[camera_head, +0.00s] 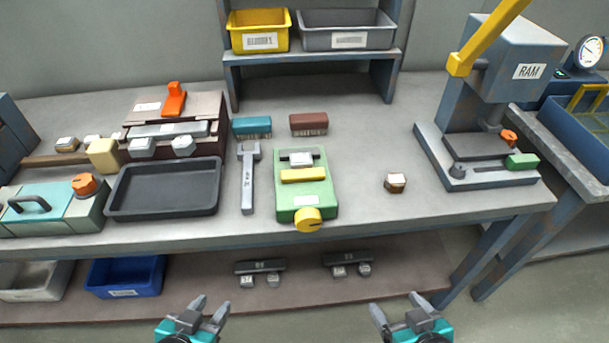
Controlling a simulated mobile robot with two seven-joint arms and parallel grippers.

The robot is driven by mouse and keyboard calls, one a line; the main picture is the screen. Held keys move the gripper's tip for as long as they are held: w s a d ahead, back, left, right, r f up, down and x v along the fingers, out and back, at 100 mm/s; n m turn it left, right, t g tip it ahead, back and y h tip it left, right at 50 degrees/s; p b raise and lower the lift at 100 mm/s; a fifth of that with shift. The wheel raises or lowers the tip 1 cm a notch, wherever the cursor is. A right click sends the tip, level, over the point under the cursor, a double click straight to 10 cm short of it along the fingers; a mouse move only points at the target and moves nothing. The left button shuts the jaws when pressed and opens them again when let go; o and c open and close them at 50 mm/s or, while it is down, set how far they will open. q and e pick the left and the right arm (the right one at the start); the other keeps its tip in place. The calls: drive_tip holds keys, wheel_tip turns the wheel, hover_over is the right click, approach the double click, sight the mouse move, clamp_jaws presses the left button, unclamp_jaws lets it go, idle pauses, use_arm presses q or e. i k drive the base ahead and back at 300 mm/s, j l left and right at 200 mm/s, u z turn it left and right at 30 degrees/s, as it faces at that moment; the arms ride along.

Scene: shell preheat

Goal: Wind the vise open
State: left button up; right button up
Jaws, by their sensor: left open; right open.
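I cannot tell how wide the jaws are. My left gripper (208,306) is open and empty, low in the picture in front of the bench. My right gripper (396,303) is also open and empty there, to the right of the vise. Both are apart from the vise and knob.
A grey hammer-like tool (248,183) and a black tray (165,188) lie left of the vise. Two brushes (309,123) stand behind it. A small block (395,183) lies to the right, before the RAM press (510,68). Bench front between is clear.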

sight(307, 219)
drive_tip(key=u, duration=2)
drive_tip(key=k+u, duration=0.45)
drive_tip(key=k, duration=0.25)
drive_tip(key=k+l, duration=0.2)
drive_tip(key=l, duration=0.15)
drive_tip(key=k+l, duration=0.2)
drive_tip(key=l, duration=0.2)
